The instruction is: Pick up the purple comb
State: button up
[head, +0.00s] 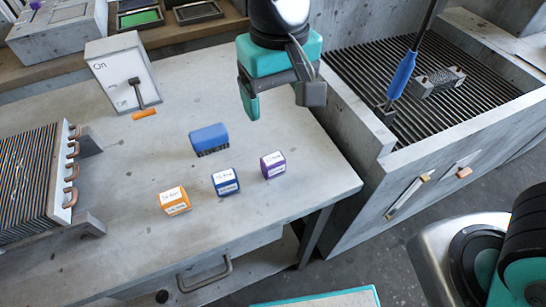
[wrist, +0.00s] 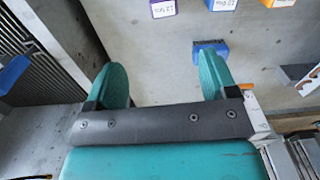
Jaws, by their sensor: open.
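The purple comb (head: 273,165) is a small purple block with a white label, lying on the grey table at the right end of a row of similar blocks. It also shows at the top edge of the wrist view (wrist: 163,8), partly cut off. My gripper (head: 282,104) is open and empty, above the table's right part, behind the purple comb in the head view. In the wrist view my gripper's two teal fingers (wrist: 162,76) stand apart with bare table between them, and the purple comb is well beyond their tips.
A blue labelled block (head: 226,182) and an orange one (head: 174,201) sit left of the purple comb. A blue brush (head: 209,139) with dark bristles lies behind them. A switch box (head: 122,72) and a finned coil (head: 30,185) stand left. A grated housing (head: 410,100) borders the table's right side.

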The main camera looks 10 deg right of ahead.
aim_at(273, 157)
notch_tip(273, 157, down, 12)
jog(key=shift+a+r+p, duration=0.1)
jog(key=shift+p, duration=0.2)
jog(key=shift+a+f+p, duration=0.15)
jog(key=shift+f+p, duration=0.1)
jog(key=shift+f, duration=1.15)
jog(key=shift+a+f+p, duration=0.1)
jog(key=shift+f+p, duration=0.1)
jog(key=shift+f, duration=1.15)
jog(key=c, duration=1)
